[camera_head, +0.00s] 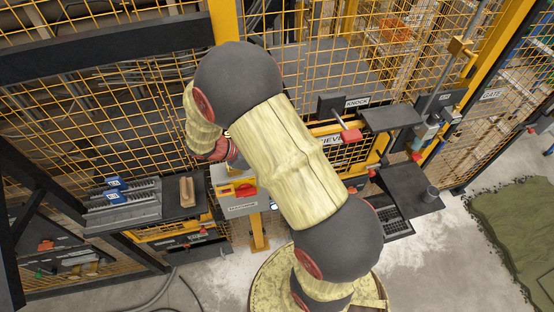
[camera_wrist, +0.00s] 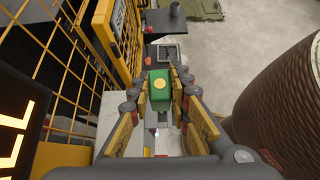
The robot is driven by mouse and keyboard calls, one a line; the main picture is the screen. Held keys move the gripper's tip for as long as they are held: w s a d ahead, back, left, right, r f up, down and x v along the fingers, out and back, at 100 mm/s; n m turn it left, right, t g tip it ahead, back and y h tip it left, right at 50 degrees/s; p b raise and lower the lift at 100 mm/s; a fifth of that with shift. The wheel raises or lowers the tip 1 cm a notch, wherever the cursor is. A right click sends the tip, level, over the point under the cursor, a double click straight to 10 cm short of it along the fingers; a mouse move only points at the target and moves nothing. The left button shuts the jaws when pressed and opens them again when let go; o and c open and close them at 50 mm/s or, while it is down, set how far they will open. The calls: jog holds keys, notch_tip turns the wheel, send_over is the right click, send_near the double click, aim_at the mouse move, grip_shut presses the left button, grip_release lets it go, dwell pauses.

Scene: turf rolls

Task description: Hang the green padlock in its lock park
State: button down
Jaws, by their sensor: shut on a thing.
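In the wrist view, my gripper (camera_wrist: 161,82) is shut on the green padlock (camera_wrist: 160,95), which has a round yellow disc on its upper face. The padlock sits between the two fingertips, and its shackle cannot be made out. In the head view, my arm hides the gripper and the green padlock. I cannot tell for sure which fitting is the green padlock's lock park.
A grey box with a red and yellow switch (camera_head: 240,190) stands beside my arm. A dark shelf (camera_head: 410,186) holds a grey cup (camera_head: 431,195). Yellow mesh fencing (camera_head: 130,95) runs behind. Open floor (camera_head: 445,255) lies at right.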

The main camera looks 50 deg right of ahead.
jog(key=shift+f+b, duration=0.35)
jog(key=shift+f, duration=0.5)
jog(key=shift+f+b, duration=1.35)
jog(key=shift+f, duration=1.15)
dwell(1.3)
jog(key=c, duration=1.6)
grip_release()
jog(key=v, duration=1.2)
jog(key=shift+f, duration=0.1)
